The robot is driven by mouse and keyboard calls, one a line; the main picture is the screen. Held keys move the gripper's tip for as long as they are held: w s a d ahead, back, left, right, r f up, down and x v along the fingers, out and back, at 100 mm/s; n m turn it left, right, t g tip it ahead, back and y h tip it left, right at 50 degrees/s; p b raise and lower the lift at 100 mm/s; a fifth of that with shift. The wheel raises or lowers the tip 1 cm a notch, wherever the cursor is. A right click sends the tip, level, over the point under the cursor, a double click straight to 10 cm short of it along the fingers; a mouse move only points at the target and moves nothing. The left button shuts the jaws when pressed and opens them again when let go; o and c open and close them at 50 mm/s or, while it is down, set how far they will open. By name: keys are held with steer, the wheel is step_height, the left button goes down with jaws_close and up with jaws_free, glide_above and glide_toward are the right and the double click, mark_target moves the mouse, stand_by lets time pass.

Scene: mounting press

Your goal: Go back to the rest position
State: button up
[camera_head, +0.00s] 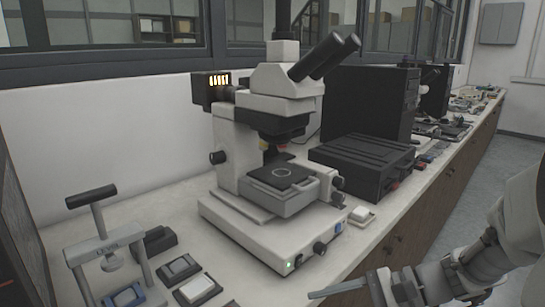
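My gripper (345,292) is at the bottom right of the head view, in front of the bench's front edge. It comes in from the right on my pale arm. A dark, thin finger part points left and a grey part angles down beside it. The lower portion is cut off by the picture's bottom edge, so I cannot tell how far apart the fingers are. Nothing is visibly held. A small hand press (108,243) with a black T-handle stands at the bottom left, well apart from my gripper.
A white microscope (265,225) stands mid-bench, left of and beyond my gripper. A black box unit (362,165) stands behind it. Small trays (197,289) lie beside the press.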

steer(key=s+a+r+n+g+h, duration=0.1)
steer(key=s+a+r+n+h, duration=0.25)
steer(key=s+n+h, duration=0.5)
steer(key=d+r+n+t+h+b, duration=0.1)
steer(key=d+n+t+h, duration=0.3)
steer(key=d, duration=0.2)
step_height(320, 180, up, 20)
steer(key=p, duration=1.9)
steer(key=shift+d, duration=0.4)
